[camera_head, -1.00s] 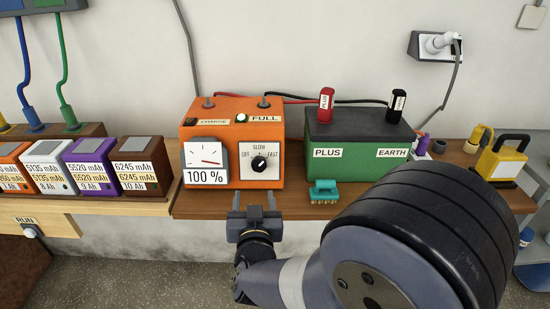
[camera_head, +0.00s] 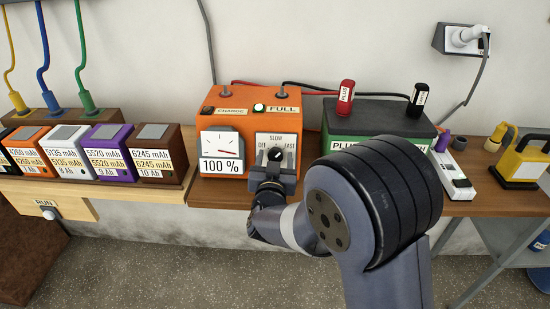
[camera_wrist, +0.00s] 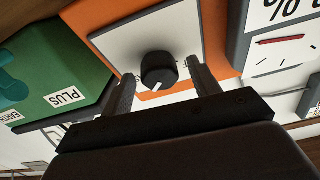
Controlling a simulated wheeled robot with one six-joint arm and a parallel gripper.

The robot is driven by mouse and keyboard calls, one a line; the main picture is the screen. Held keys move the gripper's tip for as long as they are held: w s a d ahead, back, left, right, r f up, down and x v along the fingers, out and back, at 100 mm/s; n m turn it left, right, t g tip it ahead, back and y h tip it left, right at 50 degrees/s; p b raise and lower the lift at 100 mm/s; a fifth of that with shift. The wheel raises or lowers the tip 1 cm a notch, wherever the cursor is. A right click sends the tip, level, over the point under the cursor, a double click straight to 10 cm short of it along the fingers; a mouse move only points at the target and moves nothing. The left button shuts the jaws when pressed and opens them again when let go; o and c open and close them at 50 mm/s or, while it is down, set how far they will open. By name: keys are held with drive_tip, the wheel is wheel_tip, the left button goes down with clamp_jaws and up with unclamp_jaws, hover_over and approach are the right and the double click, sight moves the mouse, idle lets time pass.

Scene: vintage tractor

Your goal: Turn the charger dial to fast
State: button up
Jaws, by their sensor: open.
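The orange charger (camera_head: 226,128) stands on the wooden shelf; its gauge reads 100 %. Its black dial (camera_head: 275,153) sits on a pale plate, with OFF to the left, SLOW above and FAST to the right. My gripper (camera_head: 273,166) is at the dial and hides the plate's lower part. In the wrist view, turned about half round, the dial (camera_wrist: 159,70) shows between the two open fingers of my gripper (camera_wrist: 160,74), with a gap on each side.
A green battery (camera_head: 340,115) stands right of the charger, partly behind my arm. Coloured battery packs (camera_head: 105,157) line the left shelf. A yellow lamp (camera_head: 522,162) and a white strip (camera_head: 452,176) are at the right. Cables run behind.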

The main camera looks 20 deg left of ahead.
drive_tip(key=shift+w, duration=0.1)
drive_tip(key=shift+c, duration=0.6)
drive_tip(key=c, duration=0.9)
drive_tip(key=shift+o, duration=0.2)
drive_tip(key=m+b, duration=0.2)
drive_tip(key=shift+f+h+b, duration=0.2)
drive_tip(key=shift+h+b, duration=0.1)
drive_tip(key=shift+h, duration=0.1)
drive_tip(key=shift+r+m+h, duration=0.25)
drive_tip(key=shift+m+h, duration=0.25)
drive_tip(key=shift+m, duration=0.5)
drive_tip(key=o, duration=1)
drive_tip(key=s, duration=0.3)
drive_tip(key=s+d, duration=0.1)
drive_tip(key=s, duration=0.3)
drive_tip(key=s+b, duration=0.1)
drive_tip(key=s, duration=0.2)
drive_tip(key=shift+s+d, duration=0.2)
drive_tip(key=shift+s, duration=0.2)
